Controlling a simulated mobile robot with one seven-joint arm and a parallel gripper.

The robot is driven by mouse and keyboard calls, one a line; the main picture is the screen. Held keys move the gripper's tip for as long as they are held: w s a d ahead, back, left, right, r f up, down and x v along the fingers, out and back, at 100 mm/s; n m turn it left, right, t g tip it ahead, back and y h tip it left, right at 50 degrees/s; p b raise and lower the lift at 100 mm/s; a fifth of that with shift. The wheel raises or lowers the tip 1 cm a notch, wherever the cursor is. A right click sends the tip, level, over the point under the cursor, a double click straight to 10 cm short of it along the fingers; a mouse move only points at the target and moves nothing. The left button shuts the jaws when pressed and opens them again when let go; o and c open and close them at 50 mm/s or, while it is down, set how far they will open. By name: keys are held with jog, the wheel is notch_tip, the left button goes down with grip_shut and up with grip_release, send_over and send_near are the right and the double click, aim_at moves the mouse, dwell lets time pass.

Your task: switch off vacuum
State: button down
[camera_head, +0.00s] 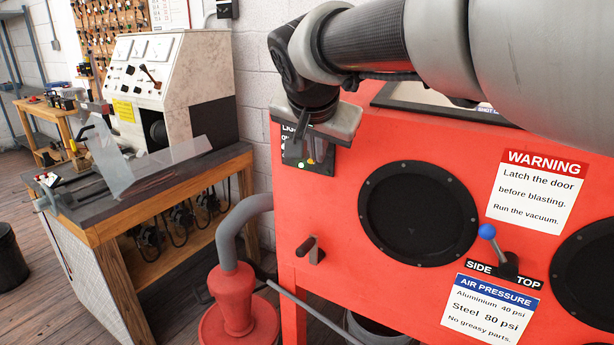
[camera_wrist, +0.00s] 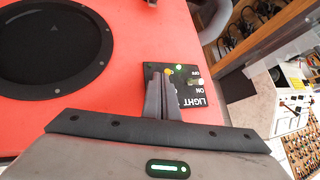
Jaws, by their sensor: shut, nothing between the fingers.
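A small black switch panel (camera_head: 293,153) is on the upper left of the red cabinet front. In the wrist view the panel (camera_wrist: 190,88) reads LIGHT, ON and OFF, with a lit green lamp (camera_wrist: 179,67), a yellow part (camera_wrist: 169,71) and a pale toggle (camera_wrist: 200,82). My gripper (camera_head: 300,138) is shut and empty in front of the panel. Its fingers (camera_wrist: 157,80) cover the panel's left part, so any vacuum label or switch there is hidden. I cannot tell whether the fingertips touch it. The red vacuum (camera_head: 235,300) with a grey hose (camera_head: 232,222) stands beside the cabinet.
The red blast cabinet (camera_head: 345,200) has round black glove ports (camera_head: 418,213), a black handle (camera_head: 311,250) and a blue-knobbed lever (camera_head: 488,232) labelled SIDE and TOP. A workbench (camera_head: 150,215) with a test machine (camera_head: 160,85) stands at the left. Floor shows between bench and cabinet.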

jog(key=shift+p, duration=0.35)
jog(key=shift+w+d+r+p, duration=0.3)
jog(key=shift+w+d+p, duration=0.1)
jog(key=shift+w, duration=0.15)
